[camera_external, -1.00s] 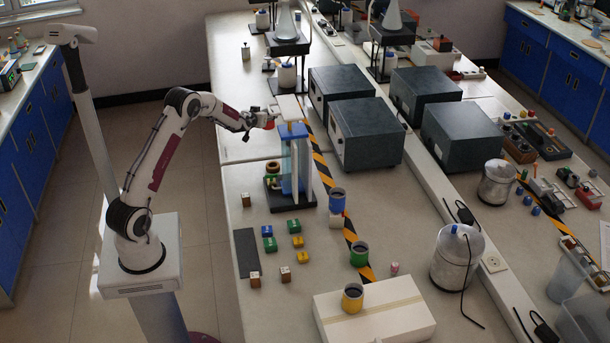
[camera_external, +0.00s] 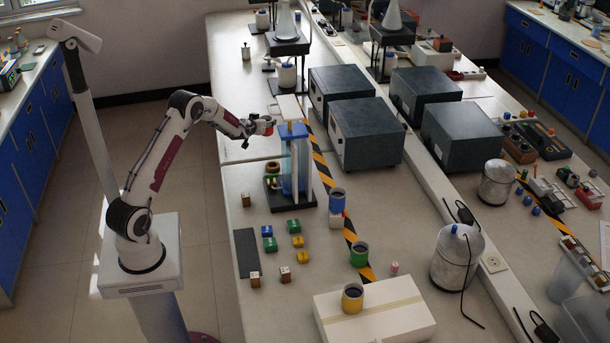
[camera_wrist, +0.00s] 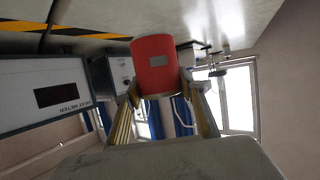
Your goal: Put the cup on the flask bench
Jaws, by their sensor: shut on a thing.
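A red cup (camera_wrist: 154,62) with a grey patch on its side is between the two fingers of my gripper (camera_wrist: 164,92) in the wrist view. In the external view my gripper (camera_external: 263,125) holds it in the air, just left of the top of the blue-ended clear stand. The cup shows there only as a small red spot (camera_external: 269,131). Two black raised stands with conical flasks are at the back, one left (camera_external: 288,47) and one right (camera_external: 391,38). I cannot tell which of them is the flask bench. The cup is apart from both.
The blue-ended clear stand (camera_external: 304,170) is close to my gripper. Dark instrument boxes (camera_external: 366,133) stand to the right. Blue (camera_external: 337,201), green (camera_external: 359,255) and yellow (camera_external: 352,299) cups and several small blocks are nearer the front.

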